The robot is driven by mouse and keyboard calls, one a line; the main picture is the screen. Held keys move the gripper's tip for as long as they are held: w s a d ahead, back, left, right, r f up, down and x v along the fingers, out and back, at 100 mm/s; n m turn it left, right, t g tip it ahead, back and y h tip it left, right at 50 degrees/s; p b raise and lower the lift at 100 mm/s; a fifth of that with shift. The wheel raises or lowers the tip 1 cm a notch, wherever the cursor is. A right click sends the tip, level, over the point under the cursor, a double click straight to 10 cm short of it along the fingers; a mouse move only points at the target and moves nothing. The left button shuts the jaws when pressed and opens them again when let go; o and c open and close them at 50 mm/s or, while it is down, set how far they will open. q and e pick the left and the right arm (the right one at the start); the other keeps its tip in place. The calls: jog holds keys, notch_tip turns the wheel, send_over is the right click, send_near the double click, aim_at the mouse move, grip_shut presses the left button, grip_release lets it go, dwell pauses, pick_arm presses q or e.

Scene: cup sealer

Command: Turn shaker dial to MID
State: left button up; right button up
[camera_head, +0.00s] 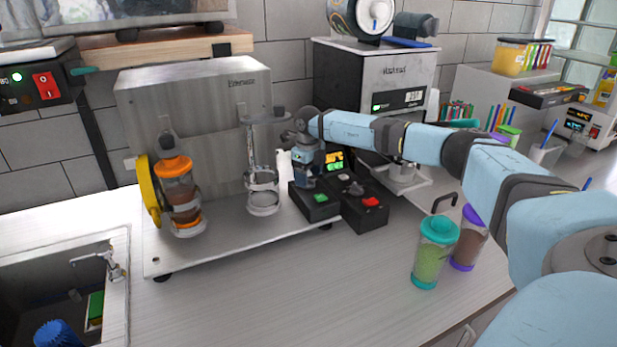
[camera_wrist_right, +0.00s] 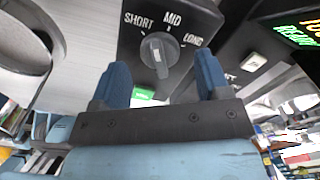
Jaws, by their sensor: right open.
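The shaker dial (camera_wrist_right: 160,52) is a dark round knob with a white mark, on a black control box (camera_wrist_right: 190,14) in the right wrist view. SHORT, MID and LONG are printed around it. The white mark faces roughly toward the labels' side; I cannot tell exactly which label it meets. My right gripper (camera_wrist_right: 161,70) is open, with one blue finger on each side of the dial and visible gaps between. In the head view my right gripper (camera_head: 304,172) points down over the control box and hides the dial. My left gripper is not in view.
A green button (camera_wrist_right: 143,94) sits close to the dial. In the head view a box with a red button (camera_head: 371,201) stands to the right. The metal shaker machine (camera_head: 200,110) holds an orange-lidded cup (camera_head: 176,185). Two lidded cups (camera_head: 432,255) stand on the counter.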

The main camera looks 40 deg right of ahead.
jog(key=shift+f, duration=0.8)
jog(key=c, duration=0.9)
jog(key=shift+m, duration=0.4)
jog(key=shift+r+m+p, duration=0.1)
jog(key=shift+m+p, duration=0.5)
jog(key=shift+m, duration=0.3)
jog(key=shift+m+p, duration=0.5)
jog(key=shift+m, duration=1.1)
